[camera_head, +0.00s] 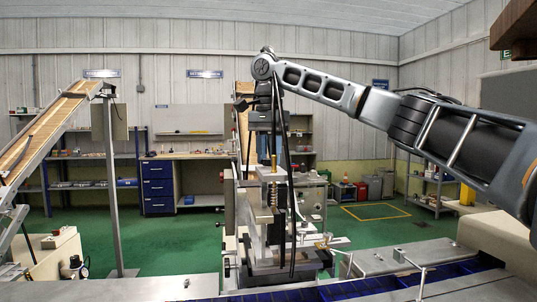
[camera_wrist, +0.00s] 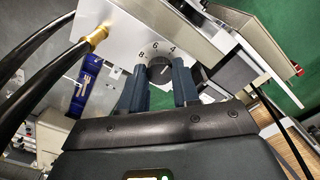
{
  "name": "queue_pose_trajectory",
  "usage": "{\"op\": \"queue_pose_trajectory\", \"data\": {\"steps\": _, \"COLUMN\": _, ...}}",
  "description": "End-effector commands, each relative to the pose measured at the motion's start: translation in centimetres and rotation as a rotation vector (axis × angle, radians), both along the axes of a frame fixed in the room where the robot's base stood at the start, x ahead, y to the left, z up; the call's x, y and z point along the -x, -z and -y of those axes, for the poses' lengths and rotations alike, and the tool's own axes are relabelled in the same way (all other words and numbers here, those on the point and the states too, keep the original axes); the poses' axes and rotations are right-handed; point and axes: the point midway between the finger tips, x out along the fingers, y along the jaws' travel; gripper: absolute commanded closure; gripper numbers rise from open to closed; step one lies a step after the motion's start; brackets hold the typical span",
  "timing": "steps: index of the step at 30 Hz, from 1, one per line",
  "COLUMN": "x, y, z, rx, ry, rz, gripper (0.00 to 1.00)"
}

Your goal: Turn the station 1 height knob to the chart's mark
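The height knob (camera_wrist: 160,72) is a dark round dial on a pale plate (camera_wrist: 125,40) in the wrist view, with a light pointer line. The printed numbers 8, 6 and 4 show around its upper side. My gripper (camera_wrist: 160,66) has its two blue-grey fingers apart, one on each side of the knob. I cannot tell whether the fingertips touch it. In the head view my gripper (camera_head: 268,118) points down above the station 1 machine (camera_head: 268,210); its fingertips and the knob are not clear there. I cannot make out the chart.
A brass fitting (camera_wrist: 97,36) with black hoses is left of the knob. In the head view a blue-lined conveyor (camera_head: 370,287) crosses the front, and an inclined chute (camera_head: 45,130) stands left. Green floor lies open behind.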

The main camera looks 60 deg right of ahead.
Motion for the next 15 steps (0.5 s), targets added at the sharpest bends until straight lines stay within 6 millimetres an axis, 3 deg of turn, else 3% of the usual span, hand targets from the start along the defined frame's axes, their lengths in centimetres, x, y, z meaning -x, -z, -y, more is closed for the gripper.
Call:
{"op": "queue_pose_trajectory", "data": {"steps": 8, "x": 0.00, "y": -0.02, "z": 0.00, "rx": 0.000, "ry": 0.000, "rz": 0.000, "gripper": 0.98}}
{"op": "queue_pose_trajectory", "data": {"steps": 15, "x": 0.00, "y": -0.17, "z": 0.00, "rx": 0.000, "ry": -0.017, "rz": 0.000, "gripper": 1.00}}
